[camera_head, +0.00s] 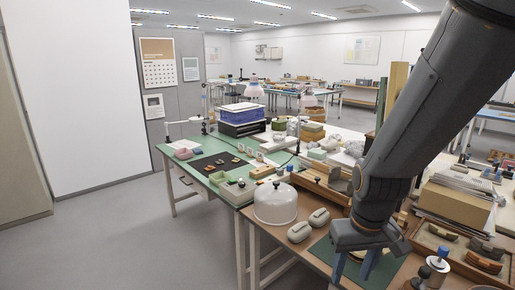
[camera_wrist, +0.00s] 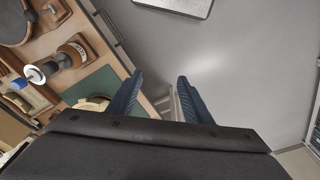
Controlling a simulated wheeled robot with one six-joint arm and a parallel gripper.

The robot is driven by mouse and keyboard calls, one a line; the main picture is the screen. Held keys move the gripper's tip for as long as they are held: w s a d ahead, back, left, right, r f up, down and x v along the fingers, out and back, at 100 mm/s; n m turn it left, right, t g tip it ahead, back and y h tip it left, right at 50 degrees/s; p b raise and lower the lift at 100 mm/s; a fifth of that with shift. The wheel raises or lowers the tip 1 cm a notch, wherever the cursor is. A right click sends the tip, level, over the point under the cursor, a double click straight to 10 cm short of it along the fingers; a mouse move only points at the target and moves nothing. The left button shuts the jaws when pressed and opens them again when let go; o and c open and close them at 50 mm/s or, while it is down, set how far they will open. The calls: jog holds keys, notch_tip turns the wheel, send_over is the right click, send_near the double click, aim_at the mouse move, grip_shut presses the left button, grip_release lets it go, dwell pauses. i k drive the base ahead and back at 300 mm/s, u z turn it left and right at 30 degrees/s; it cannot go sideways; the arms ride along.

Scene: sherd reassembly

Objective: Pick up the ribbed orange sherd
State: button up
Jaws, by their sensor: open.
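My gripper (camera_head: 354,268) is at the lower right of the head view, pointing down over the front of the brown worktable, with two blue fingers apart. In the wrist view my gripper (camera_wrist: 160,78) is open and empty, with grey floor and the table edge between and beyond its fingers. Two orange-brown sherds lie in the wooden tray at the right of the head view: one at the back (camera_head: 441,233) and one nearer the front (camera_head: 484,264). Ribs are too small to make out, so I cannot tell which is the ribbed orange sherd. My gripper is left of both, apart from them.
A green mat (camera_head: 322,250) lies under my gripper; a pale curved piece (camera_wrist: 92,104) is on it in the wrist view. A blue-topped white jar (camera_head: 437,264) stands by the wooden tray (camera_head: 421,246). A clear dome (camera_head: 275,203) and grey rounded blocks (camera_head: 300,232) are to the left.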

aim_at(472, 259)
jog(key=z, duration=1.6)
